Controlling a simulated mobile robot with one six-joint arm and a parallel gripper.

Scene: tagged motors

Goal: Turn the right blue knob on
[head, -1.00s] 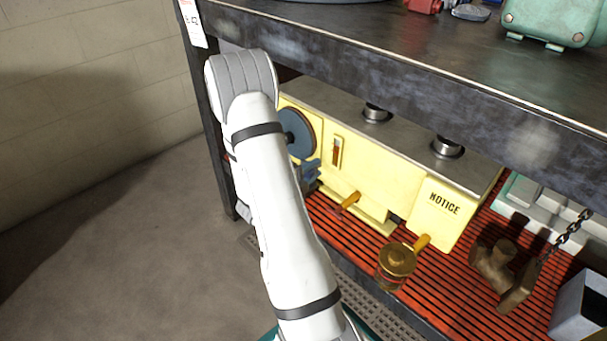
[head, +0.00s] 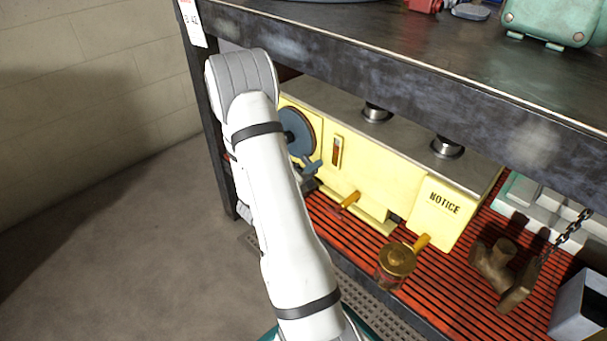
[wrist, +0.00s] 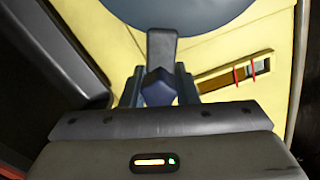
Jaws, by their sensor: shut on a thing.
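A blue knob (wrist: 158,88) sits on the front of a yellow machine, below a round blue disc (wrist: 175,12). A grey lever-like piece extends from the knob up over the disc in the wrist view. My gripper (wrist: 157,84) is shut on the knob, one finger on each side of it. In the head view the blue disc (head: 297,132) and the knob (head: 313,167) show just right of my white arm, which hides much of the machine's left end. I see no second blue knob.
The yellow machine (head: 365,170) stands on a red slatted shelf (head: 455,295) under a dark metal shelf (head: 400,75). A brass pot (head: 396,262), a brown valve-like part (head: 492,262) and a hanging chain (head: 572,232) are to the right. Open floor lies left.

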